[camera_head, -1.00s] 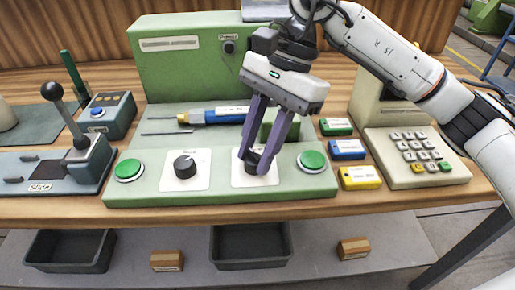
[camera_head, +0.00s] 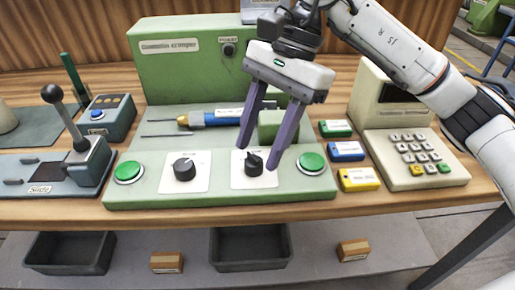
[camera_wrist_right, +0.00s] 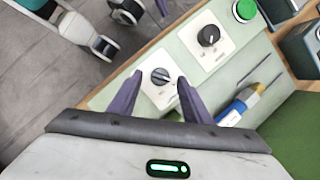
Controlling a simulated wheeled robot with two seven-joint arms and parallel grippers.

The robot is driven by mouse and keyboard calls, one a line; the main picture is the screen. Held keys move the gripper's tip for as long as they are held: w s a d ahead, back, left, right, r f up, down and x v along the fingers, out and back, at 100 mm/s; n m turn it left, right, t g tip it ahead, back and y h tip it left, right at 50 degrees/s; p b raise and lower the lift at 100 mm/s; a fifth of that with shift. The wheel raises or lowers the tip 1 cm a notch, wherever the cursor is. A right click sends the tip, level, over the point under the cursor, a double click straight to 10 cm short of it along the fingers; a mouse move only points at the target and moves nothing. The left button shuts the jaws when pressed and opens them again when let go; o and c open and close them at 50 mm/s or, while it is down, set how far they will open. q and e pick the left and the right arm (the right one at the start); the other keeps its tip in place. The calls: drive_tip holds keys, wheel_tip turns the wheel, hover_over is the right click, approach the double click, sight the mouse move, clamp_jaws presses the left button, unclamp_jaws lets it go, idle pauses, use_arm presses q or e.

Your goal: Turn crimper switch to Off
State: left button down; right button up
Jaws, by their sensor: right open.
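The green crimper machine (camera_head: 180,70) stands at the back of the bench, with a sloped panel in front carrying two black rotary knobs on white plates. The right knob (camera_head: 254,163) is close to my right gripper (camera_head: 258,157); the left knob (camera_head: 184,168) stands apart from it. In the right wrist view the near knob (camera_wrist_right: 160,76) sits between and beyond the open purple fingers (camera_wrist_right: 153,97), and the other knob (camera_wrist_right: 208,36) is up and right. The fingers appear clear of the knob. The plate lettering is too small to read. My left gripper is not in view.
Green buttons (camera_head: 129,172) and (camera_head: 311,162) flank the knobs. A blue and yellow tool (camera_head: 215,118) lies behind them. Coloured boxes (camera_head: 346,151) and a keypad (camera_head: 408,155) are at right. A lever unit (camera_head: 80,160) is at left.

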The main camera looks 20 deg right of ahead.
drive_tip(key=v, duration=0.8)
drive_tip(key=shift+p, duration=0.35)
